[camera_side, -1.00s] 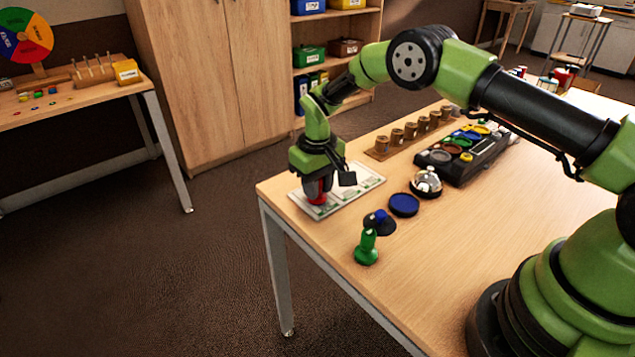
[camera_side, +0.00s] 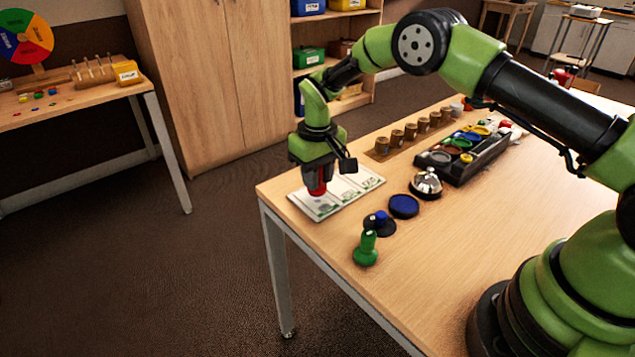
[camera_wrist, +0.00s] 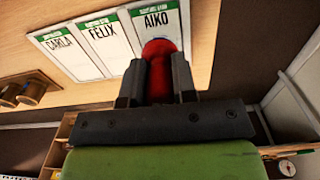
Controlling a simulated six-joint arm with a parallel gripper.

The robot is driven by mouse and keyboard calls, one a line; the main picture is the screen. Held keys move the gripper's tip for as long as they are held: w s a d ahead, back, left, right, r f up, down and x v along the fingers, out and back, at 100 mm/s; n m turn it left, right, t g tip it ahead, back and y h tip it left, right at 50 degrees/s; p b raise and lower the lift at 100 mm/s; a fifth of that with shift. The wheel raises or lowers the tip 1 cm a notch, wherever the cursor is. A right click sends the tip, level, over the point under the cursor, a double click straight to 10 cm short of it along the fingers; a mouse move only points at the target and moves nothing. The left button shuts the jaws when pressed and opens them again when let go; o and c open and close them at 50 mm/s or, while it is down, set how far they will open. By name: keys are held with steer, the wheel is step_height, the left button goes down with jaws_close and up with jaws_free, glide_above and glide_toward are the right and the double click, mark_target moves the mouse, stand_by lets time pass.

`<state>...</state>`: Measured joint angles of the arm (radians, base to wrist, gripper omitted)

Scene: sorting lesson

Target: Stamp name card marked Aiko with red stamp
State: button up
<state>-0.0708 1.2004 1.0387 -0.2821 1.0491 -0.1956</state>
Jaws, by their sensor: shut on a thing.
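My gripper (camera_side: 318,180) is shut on the red stamp (camera_side: 317,190) and holds it upright above the leftmost card on the white card sheet (camera_side: 372,181). In the wrist view my gripper (camera_wrist: 158,76) has its fingers on both sides of the red stamp (camera_wrist: 158,48). The name card marked Aiko (camera_wrist: 152,20) lies just beyond the stamp, with a green header. Its lower part is hidden by the stamp and fingers, so I cannot tell whether a mark is on it. The Felix card (camera_wrist: 104,35) and Carla card (camera_wrist: 65,52) lie beside it.
A blue ink pad (camera_side: 404,205), a blue stamp (camera_side: 379,221), a green stamp (camera_side: 366,248) and a silver bell (camera_side: 426,181) stand in front of the cards. A black tray (camera_side: 468,158) and a wooden rack of pegs (camera_side: 408,136) are behind. The table's left edge is close.

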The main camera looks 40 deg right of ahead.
steer(key=shift+r, duration=2.1)
steer(key=shift+s, duration=0.1)
